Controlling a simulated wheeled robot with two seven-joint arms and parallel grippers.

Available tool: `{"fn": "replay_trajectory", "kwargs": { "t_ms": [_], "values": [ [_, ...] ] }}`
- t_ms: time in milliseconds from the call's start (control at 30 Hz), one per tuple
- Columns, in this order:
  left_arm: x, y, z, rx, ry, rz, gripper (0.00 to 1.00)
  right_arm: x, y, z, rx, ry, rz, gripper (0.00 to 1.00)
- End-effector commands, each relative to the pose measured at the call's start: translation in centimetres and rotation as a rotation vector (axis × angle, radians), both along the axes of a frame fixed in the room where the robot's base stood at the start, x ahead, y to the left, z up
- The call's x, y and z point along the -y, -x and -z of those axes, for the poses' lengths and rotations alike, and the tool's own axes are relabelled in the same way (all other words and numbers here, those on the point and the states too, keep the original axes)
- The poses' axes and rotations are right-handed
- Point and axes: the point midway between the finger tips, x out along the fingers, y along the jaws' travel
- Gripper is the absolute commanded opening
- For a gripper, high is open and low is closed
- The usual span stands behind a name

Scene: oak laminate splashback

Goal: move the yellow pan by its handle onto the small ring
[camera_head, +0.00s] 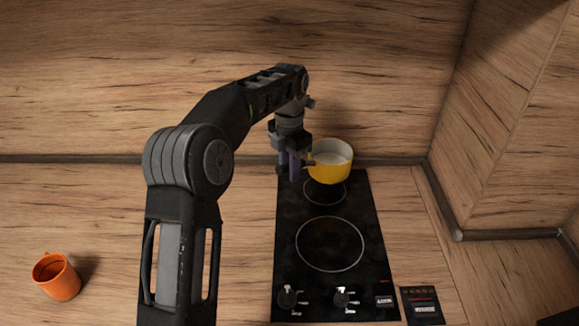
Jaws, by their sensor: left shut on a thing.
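The yellow pan (332,164) is at the far end of the black hob (290,240), over the back part of the small ring (325,196). Its inside is pale and looks empty. My left gripper (291,172) is at the pan's left side, pointing down, and is shut on the pan's handle, which is mostly hidden by the fingers. I cannot tell whether the pan touches the hob or is slightly above it. The large ring (330,244) is nearer and bare. My right gripper is not in view.
An orange mug (57,277) stands on the worktop at the lower left. Two knobs (287,297) are at the hob's front. A small dark panel (422,306) lies right of the hob. The wooden splashback (100,80) rises close behind the pan.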

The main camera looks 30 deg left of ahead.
Motion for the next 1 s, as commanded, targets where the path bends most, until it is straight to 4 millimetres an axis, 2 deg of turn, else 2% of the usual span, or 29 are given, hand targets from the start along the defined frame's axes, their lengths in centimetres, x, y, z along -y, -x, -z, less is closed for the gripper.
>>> {"fn": "replay_trajectory", "kwargs": {
  "t_ms": [600,1000],
  "values": [
    [0.0,-0.1,4.3,0.004,0.000,0.000,0.00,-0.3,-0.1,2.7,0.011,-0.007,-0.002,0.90],
    [0.0,-0.1,5.3,0.005,0.000,0.000,0.00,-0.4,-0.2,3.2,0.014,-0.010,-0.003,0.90]
  ]
}}
